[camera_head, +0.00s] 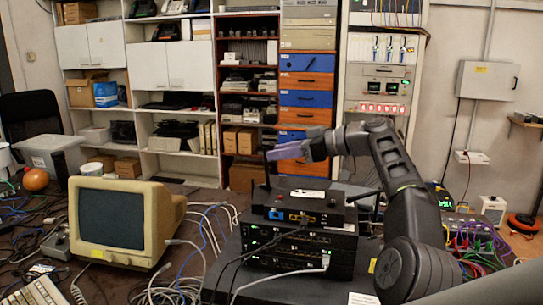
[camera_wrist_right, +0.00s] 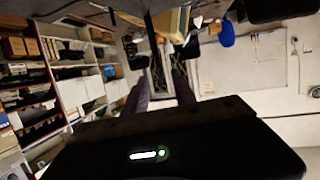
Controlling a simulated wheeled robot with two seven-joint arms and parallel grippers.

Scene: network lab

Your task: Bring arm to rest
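My right arm comes in from the right and bends over the stack of network devices. My right gripper (camera_head: 280,152) is raised above the black router (camera_head: 305,208) and points left, apart from it. In the right wrist view its two purple-grey fingers (camera_wrist_right: 160,92) stand apart with nothing held between them. My left gripper is not in view.
A beige monitor (camera_head: 112,218) stands left among loose cables. A grey bin (camera_head: 50,152) and an orange ball (camera_head: 36,179) are further left. Shelves (camera_head: 170,110) line the back wall.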

